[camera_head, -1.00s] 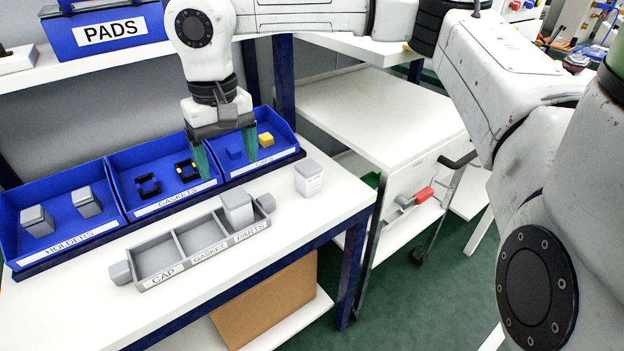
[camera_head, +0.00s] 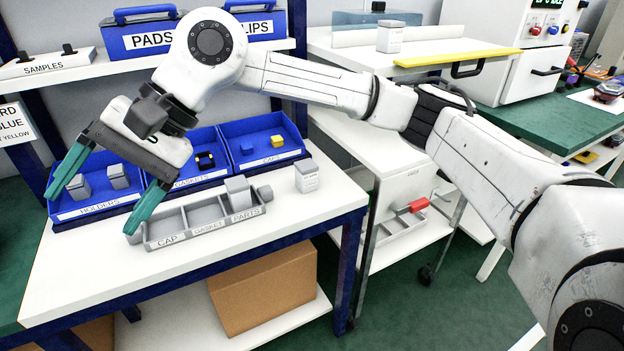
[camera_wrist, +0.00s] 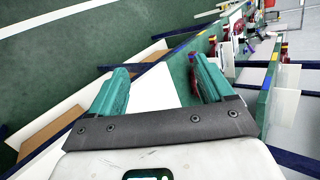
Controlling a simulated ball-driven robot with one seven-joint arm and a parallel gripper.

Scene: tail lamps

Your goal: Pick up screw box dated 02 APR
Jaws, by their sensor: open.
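A small white box with a grey lid (camera_head: 307,176) stands upright on the white table, right of the grey tray. A similar white box (camera_head: 389,37) stands farther back on the white cart. Print shows on their fronts, but it is too small to read, so I cannot tell which is dated 02 APR. My gripper (camera_head: 90,212) is open and empty, tilted over the left part of the table, well left of both boxes. Its two teal fingers also show in the wrist view (camera_wrist: 160,72), with neither box recognizable there.
The grey tray (camera_head: 168,241) has CAP, GASKET and PARTS labels; a grey block (camera_head: 238,192) stands in its PARTS compartment. Blue bins (camera_head: 268,162) line the table's back. The table's right front corner is clear.

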